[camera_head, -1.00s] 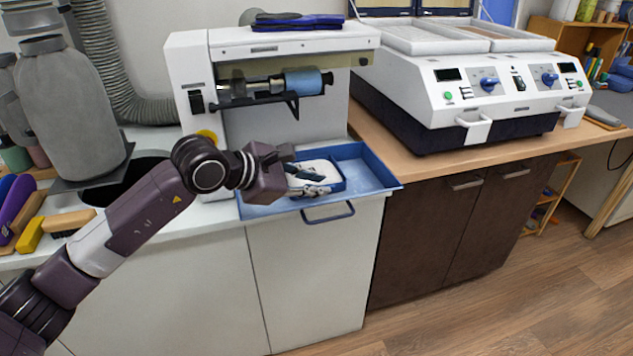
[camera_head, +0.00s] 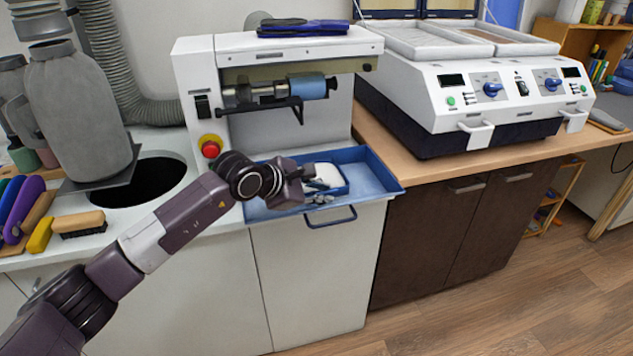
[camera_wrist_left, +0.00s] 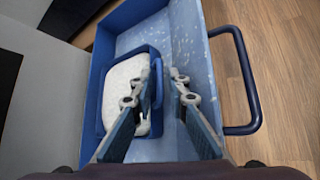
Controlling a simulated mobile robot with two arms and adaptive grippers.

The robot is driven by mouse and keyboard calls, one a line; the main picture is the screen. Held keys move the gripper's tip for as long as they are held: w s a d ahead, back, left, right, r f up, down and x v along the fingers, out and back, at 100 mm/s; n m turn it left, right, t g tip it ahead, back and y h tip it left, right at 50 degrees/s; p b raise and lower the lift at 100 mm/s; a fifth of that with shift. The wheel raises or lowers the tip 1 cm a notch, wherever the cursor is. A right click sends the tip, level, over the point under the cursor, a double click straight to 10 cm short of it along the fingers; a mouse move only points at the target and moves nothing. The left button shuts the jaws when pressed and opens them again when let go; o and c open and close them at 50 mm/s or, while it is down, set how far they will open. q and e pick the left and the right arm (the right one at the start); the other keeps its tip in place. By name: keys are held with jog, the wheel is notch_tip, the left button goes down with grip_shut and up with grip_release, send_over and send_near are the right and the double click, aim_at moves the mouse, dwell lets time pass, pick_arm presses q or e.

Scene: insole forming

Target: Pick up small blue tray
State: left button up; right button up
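The small blue tray (camera_head: 346,188) holds a white powdery filling and sits inside a larger blue drawer tray (camera_head: 374,176). In the left wrist view the small tray (camera_wrist_left: 101,92) lies at the left of the drawer tray (camera_wrist_left: 203,50). My left gripper (camera_head: 322,190) is at the front side of the small tray. In the left wrist view it (camera_wrist_left: 160,80) is open, with one finger over the white filling and the other outside the tray's near wall. Whether the fingers touch the wall cannot be told. My right gripper is not in view.
A white machine (camera_head: 290,60) with a roller stands behind the drawer, with a red stop button (camera_head: 210,149) at its left. Brushes (camera_head: 80,224) lie on the left counter near a round dark opening. A drawer handle (camera_head: 330,217) sticks out in front. A white two-part press (camera_head: 500,90) stands right.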

pick_arm(q)
jog(key=shift+c, duration=0.6)
grip_shut()
jog(key=shift+r, duration=0.15)
notch_tip(320, 180, up, 9)
jog(key=b, duration=0.2)
jog(key=s+a+r+n+t+y, duration=0.1)
jog(key=s+a+n+y, duration=0.2)
jog(key=s, duration=0.6)
jog(key=s+a+r+n+t+y, duration=0.1)
jog(key=s+a+n+t+y, duration=0.1)
jog(key=s, duration=0.8)
jog(key=shift+s+a+r+n+y, duration=0.25)
jog(key=shift+a+n+y, duration=0.35)
jog(key=shift+n+y, duration=0.85)
jog(key=shift+w+a+n+h, duration=0.1)
jog(key=shift+n+h, duration=0.25)
